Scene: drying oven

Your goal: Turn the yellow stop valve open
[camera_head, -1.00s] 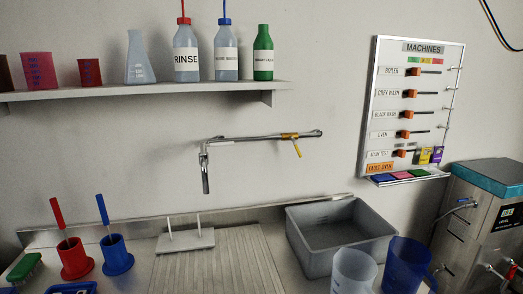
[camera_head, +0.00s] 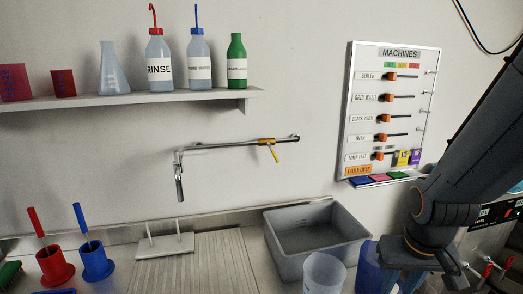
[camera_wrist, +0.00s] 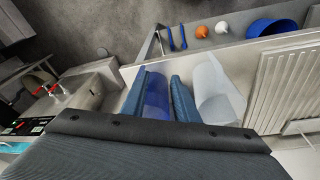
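The yellow stop valve (camera_head: 267,142) sits near the right end of a thin metal pipe (camera_head: 225,146) on the wall, in the head view. Its yellow lever (camera_head: 275,155) points down and slightly right. A spout (camera_head: 179,187) hangs from the pipe's left end. My gripper (camera_wrist: 159,80) shows in the wrist view with its two blue fingers apart. A blue beaker shows between them, but I cannot tell whether they touch it. In the head view my arm comes down at the right, well away from the valve. The valve is not visible in the wrist view.
A grey basin (camera_head: 318,240) stands below and right of the valve. A clear beaker (camera_head: 324,274) and the blue beaker (camera_head: 368,268) stand in front of it. A shelf (camera_head: 130,98) with bottles is above left, a machines board (camera_head: 390,110) right. The wall around the valve is clear.

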